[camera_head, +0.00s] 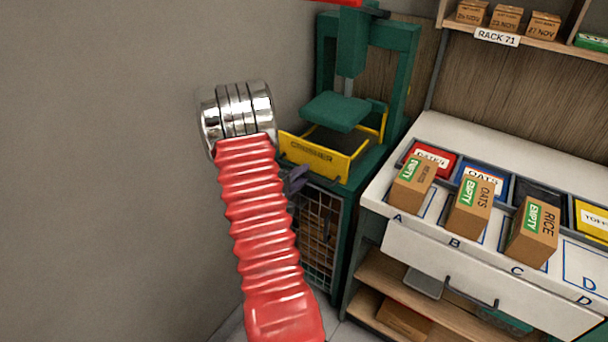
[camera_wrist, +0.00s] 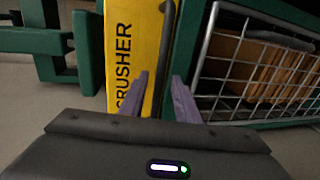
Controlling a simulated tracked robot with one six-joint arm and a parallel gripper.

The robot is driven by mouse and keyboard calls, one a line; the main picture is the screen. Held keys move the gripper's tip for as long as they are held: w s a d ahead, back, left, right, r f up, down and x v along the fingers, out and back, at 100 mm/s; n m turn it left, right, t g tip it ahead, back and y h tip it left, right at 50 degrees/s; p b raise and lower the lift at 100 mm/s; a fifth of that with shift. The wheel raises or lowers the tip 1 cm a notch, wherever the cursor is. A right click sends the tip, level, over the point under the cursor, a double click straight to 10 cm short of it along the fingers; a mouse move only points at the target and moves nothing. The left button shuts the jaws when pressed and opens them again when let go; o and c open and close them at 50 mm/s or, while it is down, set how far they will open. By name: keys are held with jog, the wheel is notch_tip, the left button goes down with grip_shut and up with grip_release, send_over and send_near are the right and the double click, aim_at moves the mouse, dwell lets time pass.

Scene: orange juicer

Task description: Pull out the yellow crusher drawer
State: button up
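The yellow crusher drawer (camera_head: 319,157), with black CRUSHER lettering, sits low in the green press under its plate (camera_head: 336,112). Some of its dark inside shows behind the front. In the wrist view the yellow front (camera_wrist: 131,45) fills the upper middle, turned sideways. A dark bar handle (camera_wrist: 168,18) runs along its right edge there. My gripper (camera_wrist: 161,78) is open, its two purple fingers pointing at the drawer front, one each side of the handle's line. In the head view my gripper (camera_head: 297,179) is just below the drawer front, partly hidden by my red arm. I cannot tell whether it touches.
A wire-mesh cage door (camera_head: 318,236), also in the wrist view (camera_wrist: 258,68), is below the drawer. A white counter (camera_head: 440,135) to the right holds bins and cardboard boxes (camera_head: 469,206). A bare grey wall (camera_head: 100,170) stands at left.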

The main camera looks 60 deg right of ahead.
jog(key=shift+x, duration=0.9)
jog(key=c, duration=0.7)
grip_shut()
jog(key=shift+a, duration=0.1)
